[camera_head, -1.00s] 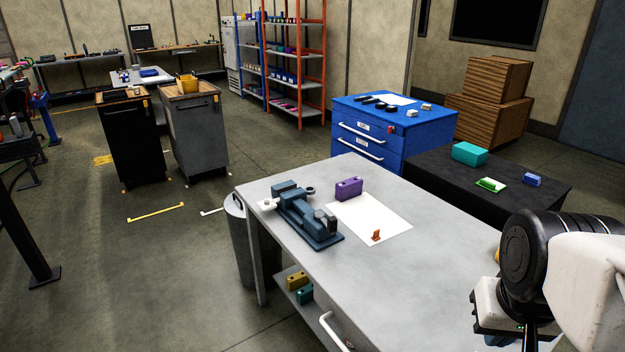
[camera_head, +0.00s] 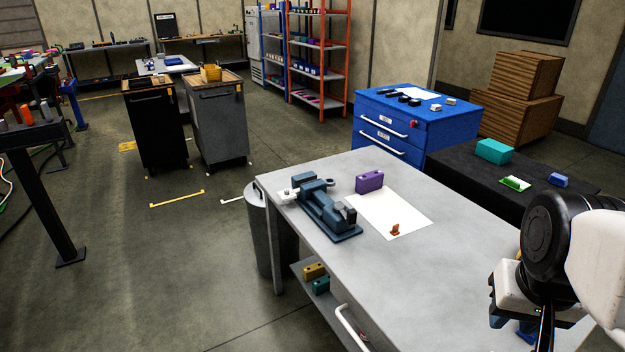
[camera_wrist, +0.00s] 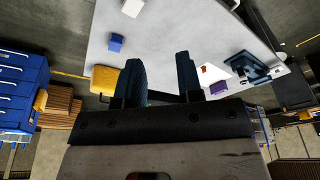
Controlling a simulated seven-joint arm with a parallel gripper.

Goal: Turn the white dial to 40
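A blue-grey vise-like fixture (camera_head: 325,212) stands on the near grey table (camera_head: 365,285). A small white part (camera_head: 288,195) sits at its far left end; it is too small to tell whether it is the white dial, and no numbers can be read. The fixture also shows at the right of the wrist view (camera_wrist: 250,68). My gripper (camera_wrist: 158,66) has two dark blue fingers apart with nothing between them. In the head view my wrist is over the table's right side, well away from the fixture, and the fingertips are not clear there.
A white sheet (camera_head: 405,220), a purple block (camera_head: 369,181) and a small orange piece (camera_head: 395,230) are beside the fixture. The wrist view shows a yellow block (camera_wrist: 104,78), a blue cube (camera_wrist: 116,42) and a white block (camera_wrist: 132,8). A grey bin (camera_head: 265,235) stands by the table's left edge.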

